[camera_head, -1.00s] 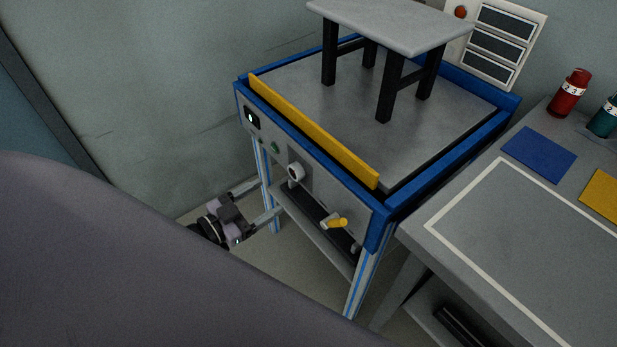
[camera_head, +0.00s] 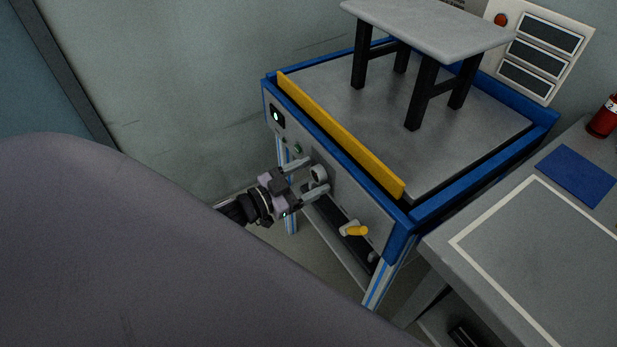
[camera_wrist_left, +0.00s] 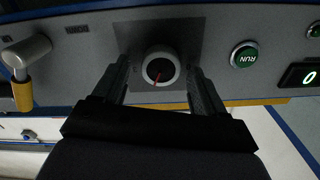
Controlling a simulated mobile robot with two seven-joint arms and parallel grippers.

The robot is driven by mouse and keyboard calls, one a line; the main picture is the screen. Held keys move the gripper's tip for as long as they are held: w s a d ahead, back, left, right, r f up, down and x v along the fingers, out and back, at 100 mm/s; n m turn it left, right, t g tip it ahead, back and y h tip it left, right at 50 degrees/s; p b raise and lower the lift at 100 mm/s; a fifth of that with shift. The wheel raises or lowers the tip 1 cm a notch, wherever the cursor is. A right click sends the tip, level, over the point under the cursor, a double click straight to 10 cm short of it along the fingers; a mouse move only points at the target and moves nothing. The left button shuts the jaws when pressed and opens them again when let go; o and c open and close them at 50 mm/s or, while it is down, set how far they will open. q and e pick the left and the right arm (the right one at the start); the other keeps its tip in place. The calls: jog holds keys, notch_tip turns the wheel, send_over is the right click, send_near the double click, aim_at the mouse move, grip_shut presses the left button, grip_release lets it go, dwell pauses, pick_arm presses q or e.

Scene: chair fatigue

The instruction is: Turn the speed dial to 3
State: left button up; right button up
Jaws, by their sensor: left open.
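The speed dial (camera_head: 318,174) is a round pale knob on the front panel of the blue-framed test machine. In the left wrist view the dial (camera_wrist_left: 160,69) has a dark face with a red pointer line; its numbers are too small to read. My left gripper (camera_head: 307,179) is open, its fingers on either side of the dial. In the left wrist view the fingers stand left and right of the knob with gaps, and I see no contact. A small display (camera_wrist_left: 301,75) shows 0. My right gripper is not in view.
A green RUN button (camera_wrist_left: 244,55) and a yellow-handled lever (camera_head: 355,230) flank the dial. A yellow bar (camera_head: 340,133) edges the machine top, where a small table (camera_head: 430,28) stands. A grey bench (camera_head: 540,270) is at right.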

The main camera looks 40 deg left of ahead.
pick_arm(q)
jog(key=c, duration=1.1)
jog(key=shift+o, duration=0.2)
jog(key=shift+m, duration=0.3)
jog(key=m, duration=0.9)
jog(key=shift+d+f+b, duration=0.1)
jog(key=shift+f+b, duration=0.05)
jog(key=shift+b, duration=0.2)
jog(key=shift+m, duration=0.3)
jog(key=o, duration=1.1)
jog(key=shift+c, duration=0.2)
